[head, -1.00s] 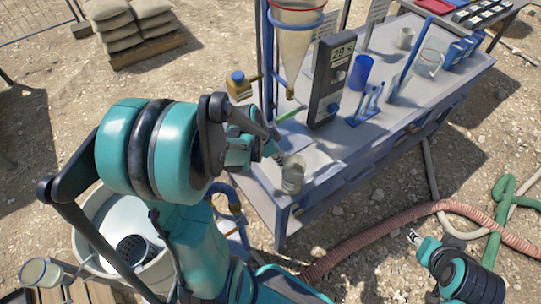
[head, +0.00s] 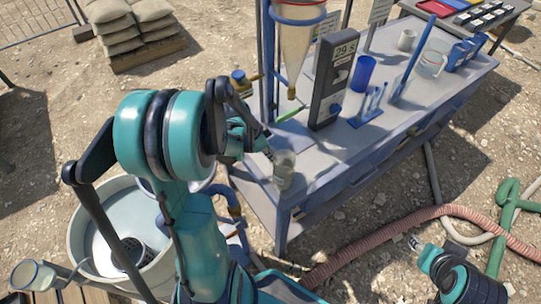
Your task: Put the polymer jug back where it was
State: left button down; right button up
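The polymer jug appears to be the small clear vessel (head: 284,172) over the near left end of the blue-grey bench (head: 338,160). My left gripper (head: 268,153) is at its upper left side and seems shut on it. The fingertips are small and partly hidden by my own arm. I cannot tell whether the jug's base touches the bench top. My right gripper (head: 414,243) is low at the right, in front of the bench and away from everything on it; its fingers are too small to read.
A dark timer (head: 333,85) reading 29 s and a funnel (head: 298,40) on a blue stand are behind the jug. A blue cup (head: 362,72) and a clear pitcher (head: 433,63) stand farther right. A large white tub (head: 85,225) is at left; a pink hose (head: 380,236) lies on the ground.

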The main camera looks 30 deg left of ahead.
pick_arm(q)
jog(key=shift+f, duration=0.15)
jog(key=c, duration=1.6)
grip_release()
jog(key=shift+r, duration=0.25)
jog(key=p+v, duration=0.4)
jog(key=v, duration=0.7)
jog(key=s+d+r+n+t+y, duration=0.1)
jog(key=s+d+r+n, duration=0.2)
jog(key=d, duration=0.5)
jog(key=s+d+r+n+t+y, duration=0.1)
jog(key=s+d+r+n+t, duration=0.1)
jog(key=d, duration=0.6)
notch_tip(320, 180, up, 2)
jog(key=shift+s+d+r+n+t+y, duration=0.1)
jog(key=shift+s+d+n+t+y, duration=0.25)
jog(key=shift+s+n, duration=0.55)
